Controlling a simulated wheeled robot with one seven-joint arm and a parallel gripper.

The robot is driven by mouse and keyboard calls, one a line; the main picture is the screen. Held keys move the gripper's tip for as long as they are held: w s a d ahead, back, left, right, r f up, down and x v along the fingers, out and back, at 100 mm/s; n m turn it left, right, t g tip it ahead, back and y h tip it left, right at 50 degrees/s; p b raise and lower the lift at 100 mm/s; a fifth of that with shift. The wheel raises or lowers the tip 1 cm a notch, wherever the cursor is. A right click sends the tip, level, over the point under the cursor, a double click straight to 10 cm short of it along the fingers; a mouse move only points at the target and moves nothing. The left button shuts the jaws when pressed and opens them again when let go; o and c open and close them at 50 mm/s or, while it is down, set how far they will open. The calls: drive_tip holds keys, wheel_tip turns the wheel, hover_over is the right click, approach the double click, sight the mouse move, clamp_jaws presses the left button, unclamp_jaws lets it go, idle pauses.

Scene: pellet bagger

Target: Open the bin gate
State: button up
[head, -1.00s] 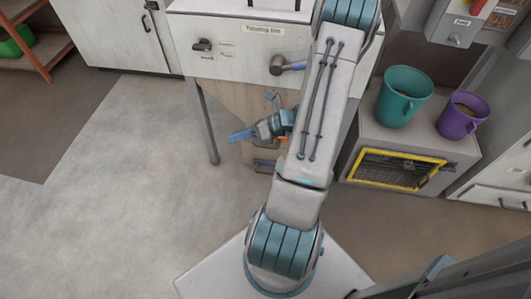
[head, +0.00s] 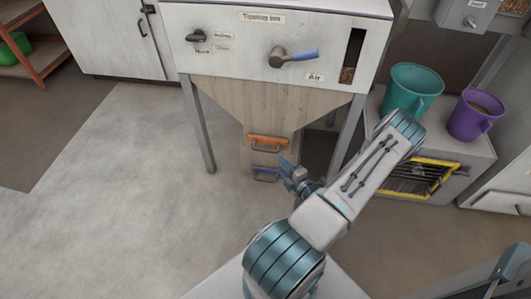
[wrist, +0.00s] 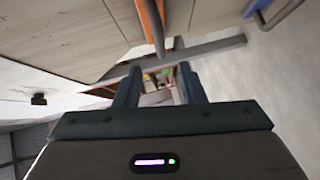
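The tipping bin (head: 262,48) narrows into a wooden hopper with two slide plates low on its front. The upper plate is orange with a grey bar handle (head: 268,143); the lower plate is blue with a similar handle (head: 266,174). No label shows which is the gate. My gripper (head: 285,168) is just right of the blue plate in the head view. In the wrist view my gripper (wrist: 158,78) has its two fingers apart with nothing held. There the orange plate (wrist: 151,15) and its handle lie above the fingers, and the blue plate (wrist: 252,8) is at upper right.
A lever with a blue grip (head: 300,55) and a black knob (head: 196,36) are on the bin's front. A teal bucket (head: 410,90) and a purple bucket (head: 474,115) stand on a cabinet at right. Bin legs (head: 198,125) flank the hopper. Floor at left is clear.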

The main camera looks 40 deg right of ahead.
sight(266, 150)
drive_tip(key=shift+w+d+f+b, duration=0.1)
drive_tip(key=shift+w+f+b, duration=0.3)
drive_tip(key=shift+w, duration=1.45)
drive_tip(key=shift+w+d+f+b, duration=0.15)
drive_tip(key=shift+w+b, duration=0.45)
drive_tip(key=shift+w, duration=1.25)
drive_tip(key=shift+w+d+f+b, duration=0.15)
drive_tip(key=shift+w+b, duration=0.35)
drive_tip(key=shift+w, duration=1.35)
